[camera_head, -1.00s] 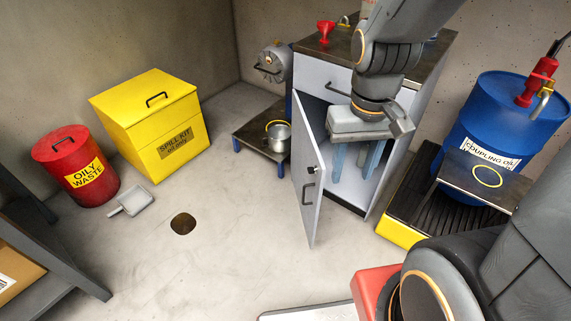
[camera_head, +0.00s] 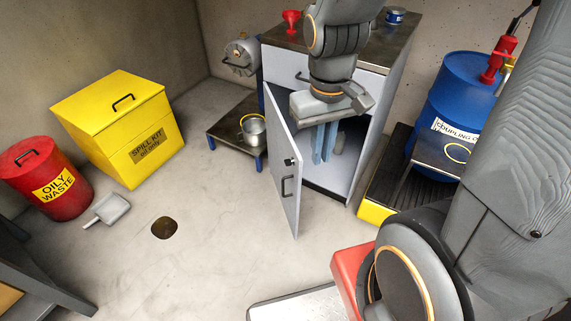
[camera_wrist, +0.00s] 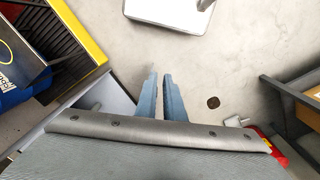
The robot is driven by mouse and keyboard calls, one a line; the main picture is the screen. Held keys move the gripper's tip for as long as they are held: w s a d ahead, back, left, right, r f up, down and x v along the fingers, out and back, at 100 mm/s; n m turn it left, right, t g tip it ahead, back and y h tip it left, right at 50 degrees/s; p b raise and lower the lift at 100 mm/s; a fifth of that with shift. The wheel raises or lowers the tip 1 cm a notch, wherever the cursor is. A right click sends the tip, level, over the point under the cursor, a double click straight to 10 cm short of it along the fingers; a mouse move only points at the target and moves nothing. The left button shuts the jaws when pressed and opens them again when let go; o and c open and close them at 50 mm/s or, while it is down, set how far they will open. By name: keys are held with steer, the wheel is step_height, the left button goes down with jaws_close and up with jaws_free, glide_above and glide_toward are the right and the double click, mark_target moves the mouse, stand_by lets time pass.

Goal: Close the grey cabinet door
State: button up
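The grey cabinet (camera_head: 385,85) stands against the back wall with a drawer above its door opening. Its grey door (camera_head: 283,170) is hinged at the left and stands wide open towards the front, with a dark bar handle (camera_head: 287,187) on its outer face. My gripper (camera_head: 322,160) hangs in front of the opening, to the right of the door, on its inner side. Its two blue fingers point down, close together, with nothing between them. They also show in the wrist view (camera_wrist: 160,75). I cannot tell whether they touch the door.
A blue oil drum (camera_head: 465,90) on a yellow-edged tray (camera_head: 375,212) stands right of the cabinet. A low stand (camera_head: 225,135) with a metal bucket (camera_head: 253,131) is at its left. A yellow spill kit bin (camera_head: 120,120) and red waste can (camera_head: 45,178) stand further left. The floor before the door is clear.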

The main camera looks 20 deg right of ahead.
steer(key=w+a+f+n+p, duration=0.1)
steer(key=w+n, duration=0.2)
steer(key=w+a+f+n+h+p, duration=0.1)
steer(key=w+f+n, duration=0.1)
steer(key=w+n, duration=0.1)
steer(key=w+a+f+n+p, duration=0.1)
steer(key=w+f+n, duration=0.1)
steer(key=w+n, duration=0.1)
steer(key=shift+w+h, duration=0.3)
steer(key=shift+w, duration=0.55)
jaws_close()
steer(key=w+a+f+n+h+p, duration=0.15)
steer(key=w+a+f+n, duration=0.25)
steer(key=w+f+n, duration=0.4)
steer(key=s+d+f+p, duration=0.1)
steer(key=d+f+p, duration=0.2)
steer(key=d+f, duration=0.3)
steer(key=shift+f+p, duration=0.3)
steer(key=shift+f, duration=1.95)
steer(key=shift+y, duration=0.25)
